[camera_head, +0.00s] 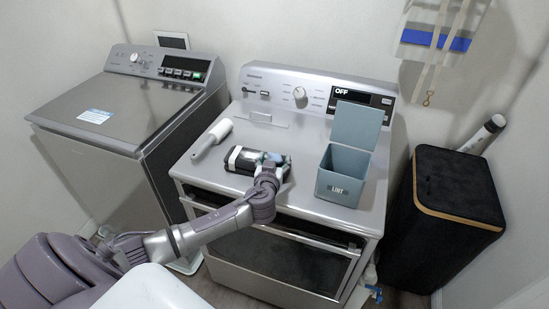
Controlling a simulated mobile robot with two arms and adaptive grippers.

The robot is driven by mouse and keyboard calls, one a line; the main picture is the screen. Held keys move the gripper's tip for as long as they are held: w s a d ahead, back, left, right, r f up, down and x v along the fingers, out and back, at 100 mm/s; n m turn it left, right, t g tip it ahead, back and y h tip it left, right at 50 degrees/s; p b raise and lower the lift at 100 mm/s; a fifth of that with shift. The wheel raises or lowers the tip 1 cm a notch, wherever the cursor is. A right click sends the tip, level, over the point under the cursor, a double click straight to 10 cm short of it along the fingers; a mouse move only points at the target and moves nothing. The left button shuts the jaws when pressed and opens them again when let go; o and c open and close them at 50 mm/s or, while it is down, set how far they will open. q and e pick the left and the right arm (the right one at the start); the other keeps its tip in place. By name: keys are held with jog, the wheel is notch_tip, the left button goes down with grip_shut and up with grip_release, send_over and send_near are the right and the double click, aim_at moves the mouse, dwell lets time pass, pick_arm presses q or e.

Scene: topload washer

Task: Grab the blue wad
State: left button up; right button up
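A small light-blue patch, which looks like the blue wad (252,155), shows on the dryer top. It lies against a dark, white-edged object (238,160), and my gripper partly covers this area. My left gripper (270,166) is at the front of the dryer top, right beside the blue patch. Its fingers are small and overlap the things behind them, so I cannot tell whether they are open, shut or touching the wad. My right gripper is not in view.
A white-handled roller (212,138) lies left on the dryer (300,190). An open blue-grey bin marked LINT (340,188) stands to the right. A washer (130,110) with its lid shut is at left, and a black hamper (455,195) at right. The dryer top behind the bin is mostly clear.

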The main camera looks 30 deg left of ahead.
pick_arm(q)
jog(key=c, duration=0.6)
jog(key=shift+c, duration=0.2)
jog(key=shift+r, duration=0.15)
